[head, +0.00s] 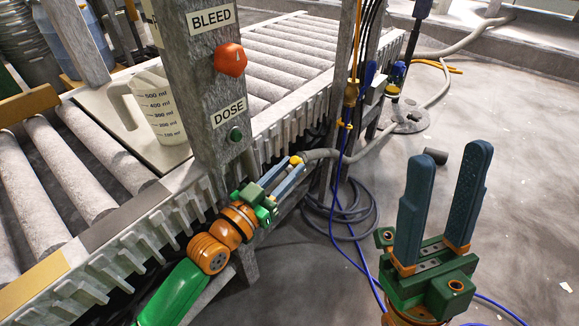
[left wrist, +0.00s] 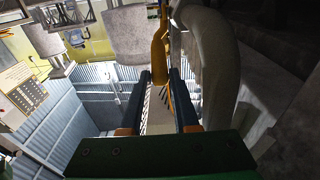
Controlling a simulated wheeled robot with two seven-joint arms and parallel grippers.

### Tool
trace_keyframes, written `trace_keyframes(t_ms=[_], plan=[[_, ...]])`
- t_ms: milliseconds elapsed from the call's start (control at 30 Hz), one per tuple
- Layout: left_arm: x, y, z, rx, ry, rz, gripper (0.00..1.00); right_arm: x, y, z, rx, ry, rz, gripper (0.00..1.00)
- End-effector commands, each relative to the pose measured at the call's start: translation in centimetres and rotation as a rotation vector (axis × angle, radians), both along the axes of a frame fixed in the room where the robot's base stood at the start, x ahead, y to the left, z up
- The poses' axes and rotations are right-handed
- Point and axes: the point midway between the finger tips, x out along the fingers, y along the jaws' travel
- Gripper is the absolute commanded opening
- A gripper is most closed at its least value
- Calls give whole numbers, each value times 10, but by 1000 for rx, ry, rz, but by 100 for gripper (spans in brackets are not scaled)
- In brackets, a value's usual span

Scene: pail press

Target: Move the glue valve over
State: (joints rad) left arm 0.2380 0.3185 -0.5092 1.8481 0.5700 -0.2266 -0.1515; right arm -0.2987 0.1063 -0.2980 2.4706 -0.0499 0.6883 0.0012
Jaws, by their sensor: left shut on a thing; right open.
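My left gripper (head: 287,172) is low beside the grey post, with its blue fingers pointing up and right. It is shut on a slim, pale part with a yellow end (head: 296,160), which I take to be the glue valve's lever. In the left wrist view a yellow-orange handle (left wrist: 159,52) stands at the tips of my left gripper (left wrist: 160,82), with a pale part between the fingers. The valve body is mostly hidden. My right gripper (head: 447,172) is open and empty, fingers up, over the floor at the right.
The grey post (head: 197,80) carries a red BLEED button (head: 230,60) and a green DOSE button (head: 235,134). A measuring jug (head: 155,108) stands on a plate on the roller conveyor (head: 95,155). A grey hose (head: 340,158) and blue cables (head: 350,205) run nearby. The floor at right is mostly clear.

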Motion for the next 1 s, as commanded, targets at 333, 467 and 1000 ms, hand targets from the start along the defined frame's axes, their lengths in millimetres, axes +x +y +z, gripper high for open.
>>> trace_keyframes(t_ms=[333, 467, 1000], plan=[[-12, 9, -14, 4, 5, 0, 0, 0, 0, -4, 0, 0, 0, 50], [-12, 9, -14, 3, 4, 0, 0, 0, 0, -3, 0, 0, 0, 50], [-23, 17, -34, 4, 5, -1, 0, 0, 0, -14, -1, 0, 0, 50]])
